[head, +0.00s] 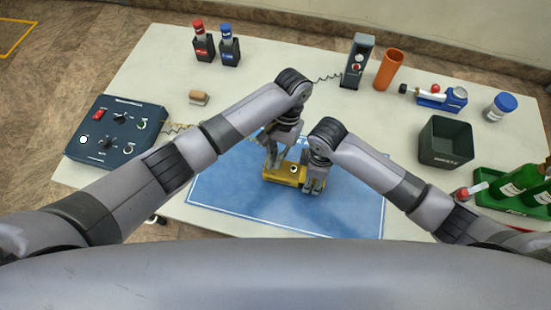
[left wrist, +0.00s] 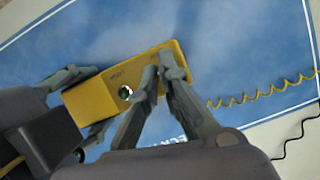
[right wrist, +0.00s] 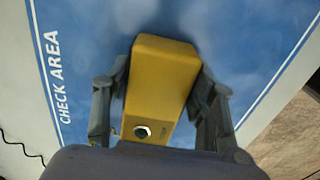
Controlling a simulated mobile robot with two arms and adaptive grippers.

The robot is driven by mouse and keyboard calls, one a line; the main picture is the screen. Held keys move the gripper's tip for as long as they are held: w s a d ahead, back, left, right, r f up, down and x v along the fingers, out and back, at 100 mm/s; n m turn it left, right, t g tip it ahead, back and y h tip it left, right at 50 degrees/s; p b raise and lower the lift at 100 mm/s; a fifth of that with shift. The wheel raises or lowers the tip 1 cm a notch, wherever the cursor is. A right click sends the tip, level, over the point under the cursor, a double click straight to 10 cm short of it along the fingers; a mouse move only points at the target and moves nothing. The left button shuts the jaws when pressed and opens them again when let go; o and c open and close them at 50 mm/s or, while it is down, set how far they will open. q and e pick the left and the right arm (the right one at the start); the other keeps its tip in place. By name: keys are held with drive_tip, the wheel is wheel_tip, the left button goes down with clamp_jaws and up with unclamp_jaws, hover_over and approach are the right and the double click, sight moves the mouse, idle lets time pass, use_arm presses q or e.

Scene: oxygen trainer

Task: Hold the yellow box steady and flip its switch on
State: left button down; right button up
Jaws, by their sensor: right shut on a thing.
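The yellow box (head: 285,174) lies on the blue mat (head: 225,186) and also shows in the left wrist view (left wrist: 95,98) and right wrist view (right wrist: 163,75). A small round switch (left wrist: 125,92) with a light tip is on its top; it shows in the right wrist view too (right wrist: 142,131). My right gripper (right wrist: 155,85) is shut on the box, one finger along each side at one end. My left gripper (left wrist: 160,72) has its fingertips together, empty, over the box beside the switch. I cannot tell whether they touch the box. The switch's exact position is too small to tell.
A dark control panel (head: 118,128) stands at the left. A beige block (head: 199,98), two bottles (head: 216,48), an orange tube (head: 388,70) and a dark bin (head: 445,143) stand around the mat. A yellow coiled cord (left wrist: 260,95) runs off the box's far end.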

use_arm(q)
drive_tip(key=shift+w+g, duration=0.25)
drive_tip(key=shift+g, duration=0.25)
drive_tip(key=shift+f, duration=0.1)
use_arm(e)
drive_tip(key=shift+s, duration=0.1)
use_arm(q)
drive_tip(key=c, duration=1.8)
unclamp_jaws()
drive_tip(key=v, duration=1.2)
drive_tip(key=shift+w+d, duration=0.15)
drive_tip(key=shift+d, duration=0.05)
drive_tip(key=shift+f, duration=0.1)
use_arm(e)
drive_tip(key=o, duration=1.5)
